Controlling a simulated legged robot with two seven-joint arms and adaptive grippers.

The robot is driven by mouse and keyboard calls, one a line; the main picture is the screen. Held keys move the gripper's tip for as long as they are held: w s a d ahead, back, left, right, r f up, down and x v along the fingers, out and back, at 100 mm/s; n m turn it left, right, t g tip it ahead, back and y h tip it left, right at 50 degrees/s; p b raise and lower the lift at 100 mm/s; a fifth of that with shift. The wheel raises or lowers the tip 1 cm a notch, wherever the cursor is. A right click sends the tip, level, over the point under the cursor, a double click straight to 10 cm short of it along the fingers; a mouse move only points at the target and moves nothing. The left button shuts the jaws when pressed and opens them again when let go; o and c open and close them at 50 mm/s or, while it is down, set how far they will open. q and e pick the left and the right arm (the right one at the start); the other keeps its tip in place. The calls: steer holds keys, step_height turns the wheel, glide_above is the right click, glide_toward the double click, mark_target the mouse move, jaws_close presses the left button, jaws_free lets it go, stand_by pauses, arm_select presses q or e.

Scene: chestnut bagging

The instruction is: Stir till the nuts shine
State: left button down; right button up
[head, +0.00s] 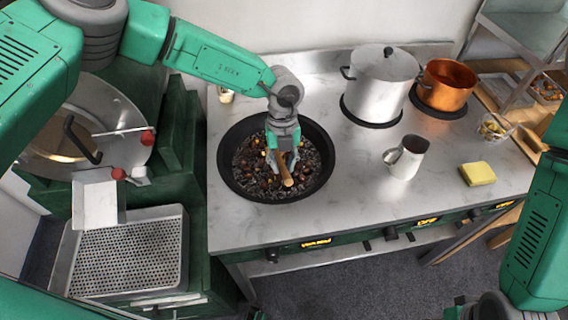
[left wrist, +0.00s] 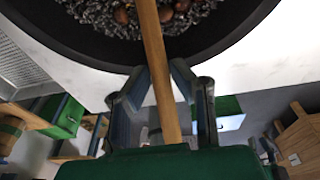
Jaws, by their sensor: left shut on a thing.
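A wide black pan (head: 228,177) stands on the left part of the worktop, holding dark gravel and brown chestnuts. My left gripper (head: 283,163) is over the middle of the pan, shut on a wooden handle (head: 286,181). In the left wrist view the handle (left wrist: 155,65) passes between the fingers (left wrist: 158,95) and runs over the pan (left wrist: 90,50). Several chestnuts (left wrist: 166,14) lie among the gravel there. The working end of the tool is out of sight. My right arm enters at the right edge, and its gripper does not show.
A lidded steel pot (head: 380,90) and a copper pot (head: 446,86) stand behind to the right. A metal jug (head: 406,158) and a yellow sponge (head: 478,174) sit on the marble worktop (head: 340,225). A perforated tray (head: 128,258) is at lower left. A small cup (head: 226,95) stands behind the pan.

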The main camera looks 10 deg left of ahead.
arm_select(q)
step_height(320, 180, up, 12)
steer(key=shift+f, duration=0.2)
stand_by(0.6)
stand_by(0.4)
